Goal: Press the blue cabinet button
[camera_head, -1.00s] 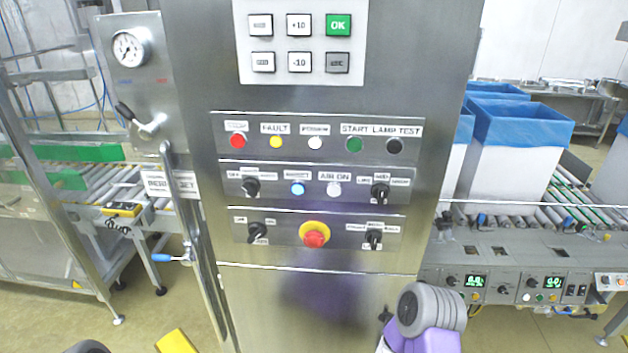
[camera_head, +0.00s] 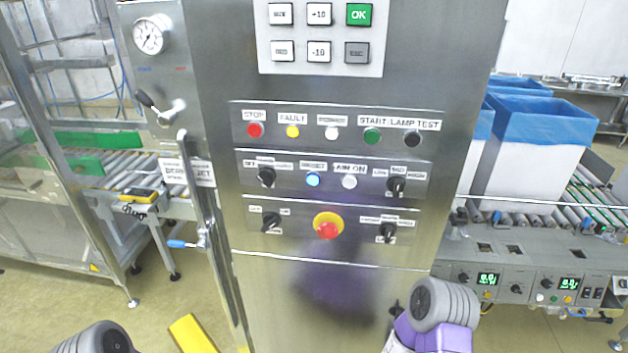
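The blue button (camera_head: 313,179) is on the middle control strip of the steel cabinet (camera_head: 345,270), under a small label that seems to read RESET. It looks lit. A white button (camera_head: 349,182) is just right of it, and a black selector knob (camera_head: 266,176) is left of it. Parts of my arms show at the bottom: a grey and purple part of my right arm at lower right and a grey part of my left arm at lower left. Neither gripper's fingers can be seen. Nothing of mine touches the button.
A red emergency stop (camera_head: 328,229) on a yellow ring sits just below the blue button. Red, yellow, white, green and black buttons line the strip above. A keypad (camera_head: 320,36) is higher. A pipe with a blue-handled valve (camera_head: 183,244) runs along the cabinet's left side.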

